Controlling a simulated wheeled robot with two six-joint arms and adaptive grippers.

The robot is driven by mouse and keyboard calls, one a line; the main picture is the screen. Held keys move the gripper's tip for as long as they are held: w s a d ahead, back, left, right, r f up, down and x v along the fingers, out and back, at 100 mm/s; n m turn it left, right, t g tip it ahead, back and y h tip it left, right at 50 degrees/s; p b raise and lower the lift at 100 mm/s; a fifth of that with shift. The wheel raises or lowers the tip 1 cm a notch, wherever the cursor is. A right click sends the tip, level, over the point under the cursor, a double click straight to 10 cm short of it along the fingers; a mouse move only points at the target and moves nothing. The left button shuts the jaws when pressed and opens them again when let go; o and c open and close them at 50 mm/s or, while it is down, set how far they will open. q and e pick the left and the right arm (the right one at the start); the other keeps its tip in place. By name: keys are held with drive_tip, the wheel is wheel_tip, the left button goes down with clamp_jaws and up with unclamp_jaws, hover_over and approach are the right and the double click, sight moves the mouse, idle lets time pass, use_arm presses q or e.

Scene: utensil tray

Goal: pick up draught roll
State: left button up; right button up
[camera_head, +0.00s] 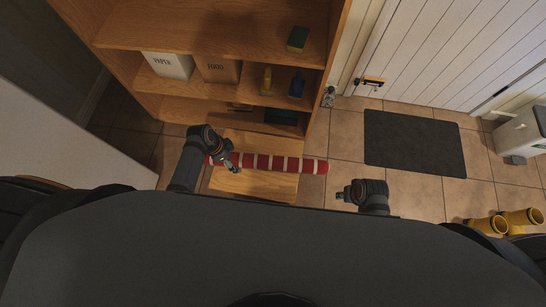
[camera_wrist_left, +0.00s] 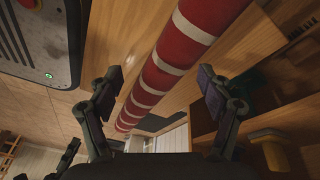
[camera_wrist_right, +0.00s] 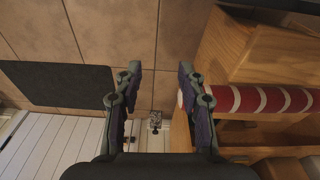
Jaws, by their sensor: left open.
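The draught roll (camera_head: 277,163) is a long red tube with white bands. It lies across a low wooden bench (camera_head: 255,186) in front of the shelf unit. My left gripper (camera_head: 232,163) is at the roll's left part in the head view. In the left wrist view the roll (camera_wrist_left: 165,70) runs between the open fingers of my left gripper (camera_wrist_left: 162,84); whether they touch it I cannot tell. My right gripper (camera_wrist_right: 157,85) is open and empty, to the right of the bench. In the right wrist view the roll (camera_wrist_right: 262,100) lies right of its fingers.
A wooden shelf unit (camera_head: 205,37) stands behind, holding a white paper box (camera_head: 168,66), a brown box (camera_head: 219,70) and small items. A dark mat (camera_head: 414,142) lies by the white door (camera_head: 440,50). Tiled floor is free beside the bench.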

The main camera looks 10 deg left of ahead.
sight(254, 160)
use_arm(q)
drive_tip(key=d+r+m+b, duration=0.1)
drive_tip(key=w+d+r+m+b, duration=0.1)
drive_tip(key=m, duration=0.1)
drive_tip(key=w+d+r+m+h+b, duration=0.1)
drive_tip(key=m+b, duration=0.1)
drive_tip(key=shift+w, duration=0.15)
drive_tip(key=shift+d+r+m, duration=0.15)
drive_tip(key=shift+r+m, duration=0.15)
drive_tip(key=shift+r, duration=0.1)
drive_tip(key=b+x, duration=0.2)
drive_tip(key=x, duration=0.3)
drive_tip(key=shift+d+f, duration=0.1)
use_arm(e)
drive_tip(key=shift+w+a+r+t+y, duration=0.2)
drive_tip(key=shift+a+r+t, duration=0.1)
drive_tip(key=shift+a, duration=0.3)
drive_tip(key=shift+w+a+r+t+y, duration=0.2)
drive_tip(key=shift+a+r+t, duration=0.1)
drive_tip(key=shift+a, duration=0.3)
